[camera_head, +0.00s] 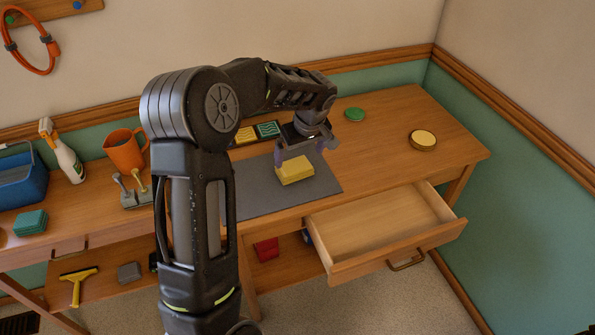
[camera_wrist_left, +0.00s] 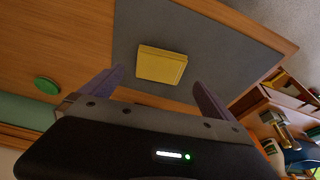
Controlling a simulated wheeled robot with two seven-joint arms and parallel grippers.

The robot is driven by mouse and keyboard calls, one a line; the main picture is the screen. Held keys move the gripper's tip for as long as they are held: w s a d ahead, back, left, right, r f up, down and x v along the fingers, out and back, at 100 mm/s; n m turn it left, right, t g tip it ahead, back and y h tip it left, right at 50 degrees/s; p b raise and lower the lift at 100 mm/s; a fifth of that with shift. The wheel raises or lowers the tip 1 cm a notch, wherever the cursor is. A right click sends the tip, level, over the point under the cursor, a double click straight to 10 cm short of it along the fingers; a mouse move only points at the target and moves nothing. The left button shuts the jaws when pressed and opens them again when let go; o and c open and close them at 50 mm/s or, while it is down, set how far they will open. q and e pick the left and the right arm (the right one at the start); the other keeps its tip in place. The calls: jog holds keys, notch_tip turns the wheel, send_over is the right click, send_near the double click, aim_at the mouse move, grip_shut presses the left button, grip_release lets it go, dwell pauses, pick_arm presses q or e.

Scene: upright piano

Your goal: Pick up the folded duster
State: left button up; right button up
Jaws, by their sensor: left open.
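The folded duster (camera_head: 295,170) is a yellow, flat, squarish block. It lies on the dark grey mat (camera_head: 262,190) on the wooden desk. My left gripper (camera_head: 301,148) is above and just behind it in the head view, fingers pointing down. In the left wrist view the duster (camera_wrist_left: 161,65) lies beyond the two purple-grey fingertips (camera_wrist_left: 158,82), roughly centred between them. The fingers are spread and hold nothing. How much height separates them from the duster is hard to tell. My right gripper is in neither view.
An open, empty drawer (camera_head: 385,225) juts out at the front right. A green disc (camera_head: 354,114) and a round yellow-topped tin (camera_head: 422,140) stand on the desk. At left are an orange jug (camera_head: 125,152), a spray bottle (camera_head: 64,158), a blue caddy (camera_head: 20,180) and green cloths (camera_head: 31,223).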

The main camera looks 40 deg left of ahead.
aim_at(295, 166)
pick_arm(q)
jog(key=shift+r, duration=0.1)
jog(key=shift+x, duration=1.3)
jog(key=shift+p, duration=0.3)
jog(key=shift+a+f, duration=0.2)
jog(key=shift+f, duration=0.2)
jog(key=x, duration=0.1)
jog(key=p+x, duration=0.1)
jog(key=x, duration=0.1)
jog(key=shift+w+a+f, duration=0.2)
jog(key=shift+a, duration=0.15)
jog(key=shift+f, duration=0.4)
jog(key=shift+c, duration=0.6)
jog(key=c, duration=1)
